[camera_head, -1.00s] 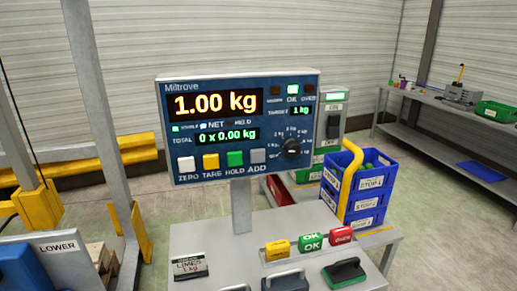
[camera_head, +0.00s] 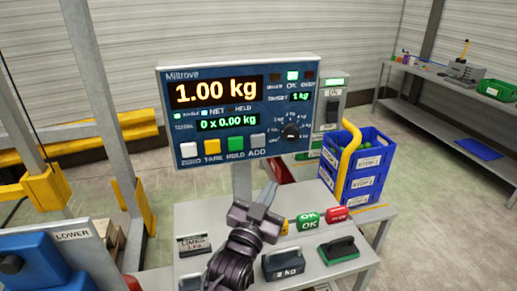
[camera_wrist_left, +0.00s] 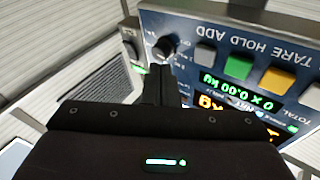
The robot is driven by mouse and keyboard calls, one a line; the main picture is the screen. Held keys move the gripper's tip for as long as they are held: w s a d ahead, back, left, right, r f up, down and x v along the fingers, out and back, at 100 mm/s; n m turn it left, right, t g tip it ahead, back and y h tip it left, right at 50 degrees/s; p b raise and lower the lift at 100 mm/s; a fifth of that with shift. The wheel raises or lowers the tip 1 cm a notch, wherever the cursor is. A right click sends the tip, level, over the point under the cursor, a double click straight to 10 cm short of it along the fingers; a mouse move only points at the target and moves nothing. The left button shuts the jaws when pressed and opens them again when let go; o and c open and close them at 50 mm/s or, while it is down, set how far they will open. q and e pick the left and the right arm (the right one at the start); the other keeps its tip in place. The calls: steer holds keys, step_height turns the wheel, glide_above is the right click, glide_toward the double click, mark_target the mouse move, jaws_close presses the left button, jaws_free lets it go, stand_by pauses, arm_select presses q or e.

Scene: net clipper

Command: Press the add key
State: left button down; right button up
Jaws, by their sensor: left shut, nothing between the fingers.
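The add key (camera_head: 257,141) is the light grey square button at the right end of the key row on the blue scale panel (camera_head: 180,112), above the label ADD. The panel reads 1.00 kg, with a total of 0 x 0.00 kg. My left gripper (camera_head: 268,192) is shut and empty, below the add key and apart from it. In the left wrist view the panel is upside down; the add key (camera_wrist_left: 205,55) lies right of my dark shut fingers (camera_wrist_left: 161,76), beyond the knob (camera_wrist_left: 164,47). My right gripper is not in view.
The white, yellow and green keys (camera_head: 235,148) stand left of the add key. Blue crates (camera_head: 365,170) stand at the right.

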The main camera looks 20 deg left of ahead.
mark_target(258, 141)
arm_select(q)
step_height(258, 141, up, 5)
steer(key=t, duration=0.3)
steer(key=shift+d+f, duration=0.1)
steer(key=w+a, duration=0.1)
steer(key=w, duration=0.1)
steer(key=w+a+b, duration=0.1)
steer(key=w+a, duration=0.1)
steer(key=w, duration=0.1)
steer(key=w+a, duration=0.2)
steer(key=shift+w, duration=0.15)
stand_by(0.8)
stand_by(1.2)
